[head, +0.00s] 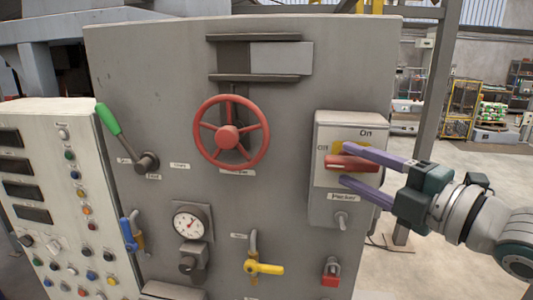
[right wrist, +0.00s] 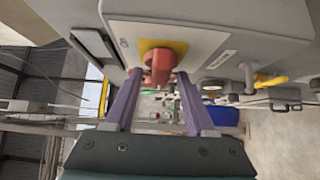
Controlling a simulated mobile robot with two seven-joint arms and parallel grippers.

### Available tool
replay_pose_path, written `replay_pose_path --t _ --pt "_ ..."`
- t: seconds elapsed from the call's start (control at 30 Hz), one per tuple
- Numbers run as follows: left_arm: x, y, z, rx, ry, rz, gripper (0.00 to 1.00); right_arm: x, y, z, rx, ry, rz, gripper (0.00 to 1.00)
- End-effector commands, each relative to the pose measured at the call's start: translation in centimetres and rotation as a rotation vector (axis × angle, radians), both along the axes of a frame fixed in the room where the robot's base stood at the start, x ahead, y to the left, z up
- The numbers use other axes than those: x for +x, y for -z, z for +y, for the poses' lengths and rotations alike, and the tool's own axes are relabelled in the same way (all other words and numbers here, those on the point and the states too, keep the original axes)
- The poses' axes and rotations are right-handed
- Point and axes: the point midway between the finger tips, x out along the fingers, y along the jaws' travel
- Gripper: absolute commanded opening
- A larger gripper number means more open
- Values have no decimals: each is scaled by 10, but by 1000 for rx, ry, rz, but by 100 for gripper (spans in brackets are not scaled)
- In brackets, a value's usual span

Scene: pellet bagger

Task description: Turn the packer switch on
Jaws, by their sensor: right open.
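The packer switch box (head: 322,205) is a grey box on the right of the large grey panel, with "On", "Off" and "Packer" labels. Its red handle (head: 352,163) sits on a yellow plate and lies about level, towards "Off". In the right wrist view the red handle (right wrist: 158,66) stands out from the yellow plate, ahead of my fingers. My right gripper (head: 345,165) is open, its purple fingers above and below the handle. It also shows in the right wrist view (right wrist: 158,88). I cannot tell whether the fingers touch the handle. My left gripper is not in view.
The panel also carries a red handwheel (head: 228,138), a green lever (head: 110,120), a gauge (head: 189,223), a yellow valve handle (head: 264,268) and a red padlock (head: 331,272). A control console (head: 60,170) stands at the left. Open floor (head: 470,190) lies right of the panel.

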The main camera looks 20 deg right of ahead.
Motion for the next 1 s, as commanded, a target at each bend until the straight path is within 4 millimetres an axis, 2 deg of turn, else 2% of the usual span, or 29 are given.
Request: replay_pose_path --t 0.17,0.5,1.0 --pt "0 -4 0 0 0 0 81 11 -1 3 0 -1 -1 55" --pt "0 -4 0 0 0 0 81 13 0 4 0 -1 0 54" --pt "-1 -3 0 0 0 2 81 13 0 3 -1 0 1 0"
